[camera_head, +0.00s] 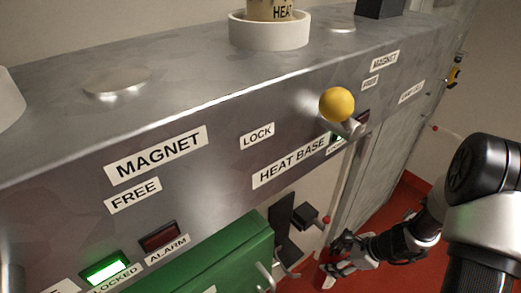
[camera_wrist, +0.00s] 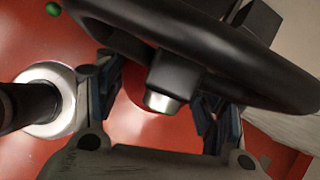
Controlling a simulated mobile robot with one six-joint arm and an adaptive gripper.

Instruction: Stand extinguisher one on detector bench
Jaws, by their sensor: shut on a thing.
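The detector bench is a grey metal bench (camera_head: 215,95) across the head view. Its front bears the labels MAGNET, FREE, LOCK and HEAT BASE. My gripper (camera_head: 342,255) is low at the right, below and in front of the bench, shut on what looks like a red extinguisher (camera_head: 325,256), mostly hidden there. In the wrist view my gripper's fingers (camera_wrist: 155,98) stand either side of the extinguisher's black top and metal fitting (camera_wrist: 158,98). Red shows below it; body and floor are hard to tell apart. Which number it bears cannot be read.
A white round base (camera_head: 268,34) with a HEAT piece stands on the bench top. A yellow ball knob (camera_head: 337,104) sticks out at the front. A green box (camera_head: 215,262) and black brackets (camera_head: 292,222) are below.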

